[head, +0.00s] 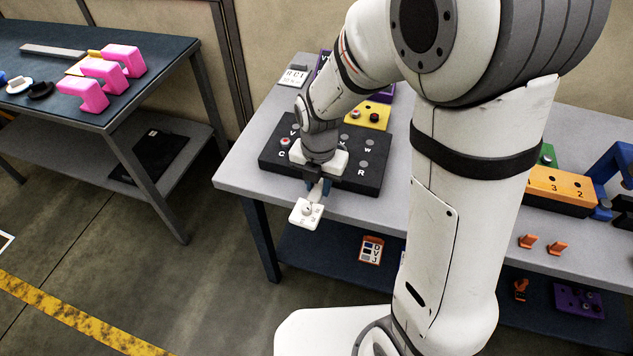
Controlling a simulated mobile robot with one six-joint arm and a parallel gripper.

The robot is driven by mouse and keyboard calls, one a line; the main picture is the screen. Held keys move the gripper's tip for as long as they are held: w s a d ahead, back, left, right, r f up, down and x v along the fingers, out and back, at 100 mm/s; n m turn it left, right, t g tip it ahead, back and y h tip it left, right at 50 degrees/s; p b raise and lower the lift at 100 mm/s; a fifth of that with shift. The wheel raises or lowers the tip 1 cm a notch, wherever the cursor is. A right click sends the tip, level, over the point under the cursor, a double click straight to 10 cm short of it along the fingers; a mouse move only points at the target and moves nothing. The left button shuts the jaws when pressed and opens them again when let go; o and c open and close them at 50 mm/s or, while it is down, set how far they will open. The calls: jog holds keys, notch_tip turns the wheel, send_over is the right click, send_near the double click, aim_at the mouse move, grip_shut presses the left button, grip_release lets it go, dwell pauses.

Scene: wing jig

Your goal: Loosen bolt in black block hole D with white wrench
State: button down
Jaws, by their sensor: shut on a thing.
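The black block (371,186) lies on the grey table near its left end, with several lettered holes in its top. A reddish bolt head (285,142) shows near the letter C at its left. Hole D cannot be made out; my arm and gripper cover the middle of the block. My gripper (319,189) hangs over the block's front edge, shut on a white piece that appears to be the white wrench (306,213). Its square end, with small dark marks, sticks out past the table's front edge. Whether the wrench touches any bolt cannot be seen.
Behind the black block stand a yellow block (372,115) with dark bolts and a purple block (382,97). An orange block (560,190) and blue bracket (611,165) stand at the right. A left-hand table (60,45) holds pink pieces (103,74).

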jog(key=shift+f+b, duration=0.7)
jog(key=shift+f, duration=0.1)
jog(key=shift+s+d+n, duration=0.2)
jog(key=shift+d+n, duration=0.4)
jog(key=shift+d, duration=0.05)
jog(key=shift+s+d+n, duration=0.2)
jog(key=shift+d+n, duration=0.4)
jog(key=shift+r, duration=0.1)
jog(key=shift+d, duration=0.1)
jog(key=shift+s+d+r+n, duration=0.15)
jog(key=shift+d+n, duration=1.15)
